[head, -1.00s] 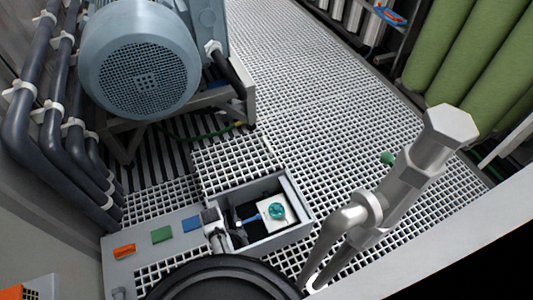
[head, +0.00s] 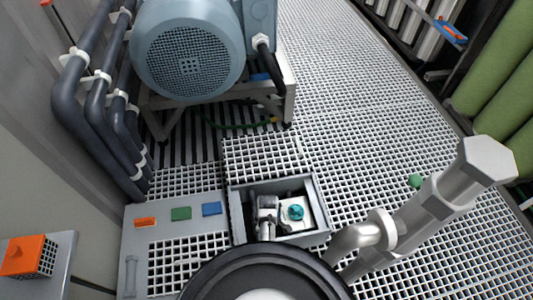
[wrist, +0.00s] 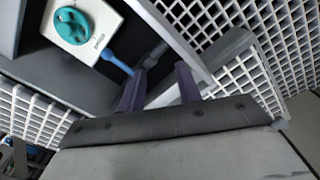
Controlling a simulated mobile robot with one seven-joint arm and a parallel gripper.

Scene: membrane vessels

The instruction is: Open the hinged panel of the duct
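The duct (head: 318,190) is a grey rectangular box set in the floor grating, with its top open. Inside it sits a white block with a round teal knob (head: 295,212). The knob also shows at upper left in the wrist view (wrist: 73,24), with a blue stem beside it. My gripper (head: 266,212) is over the left part of the opening, left of the knob. In the wrist view my gripper (wrist: 158,74) has two dark purple fingers apart. A grey wall edge runs by the fingertips; I cannot tell whether they touch it. I cannot clearly make out which piece is the hinged panel.
A large blue-grey motor (head: 188,46) stands behind the duct. Dark pipes (head: 95,100) line the left wall. Orange, green and blue tags lie on a grey plate (head: 135,228) left of the duct.

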